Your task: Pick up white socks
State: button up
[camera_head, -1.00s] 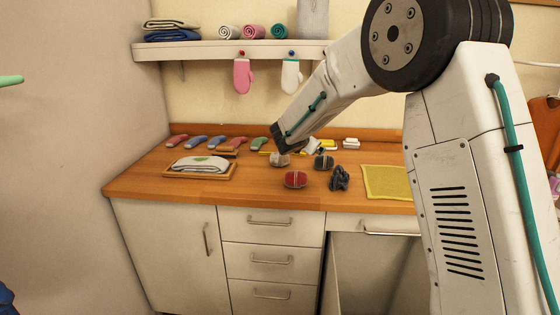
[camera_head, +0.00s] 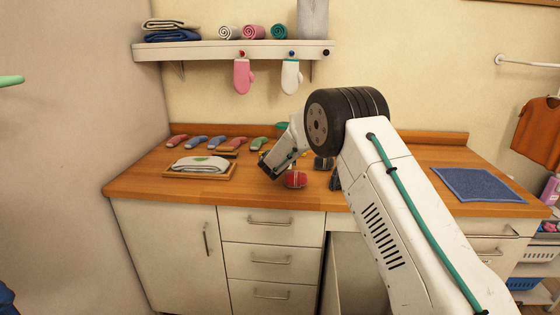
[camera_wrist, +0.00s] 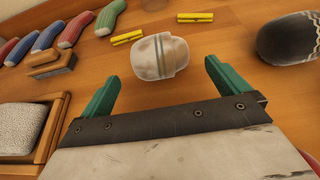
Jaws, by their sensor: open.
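The rolled white socks (camera_wrist: 159,56), whitish with brownish patches, lie on the wooden counter (camera_head: 258,193) at the top middle of the wrist view. My gripper (camera_wrist: 160,82) is open and empty, with its two green fingers apart. The socks are just beyond the fingertips, roughly centred between them, and no contact shows. In the head view my gripper (camera_head: 268,170) is low over the counter, and the arm hides the socks there.
A red sock roll (camera_head: 295,180) and a dark roll (camera_head: 323,162) lie close by. A wooden tray with a folded towel (camera_head: 200,164) is to the left. Yellow pegs (camera_wrist: 195,17) and a wooden brush (camera_wrist: 50,64) lie near the socks. A blue cloth (camera_head: 478,185) lies right.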

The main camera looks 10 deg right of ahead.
jog(key=x, duration=0.4)
jog(key=shift+w+d+f, duration=0.1)
jog(key=shift+w+f, duration=0.1)
jog(key=shift+w, duration=0.05)
jog(key=c, duration=1)
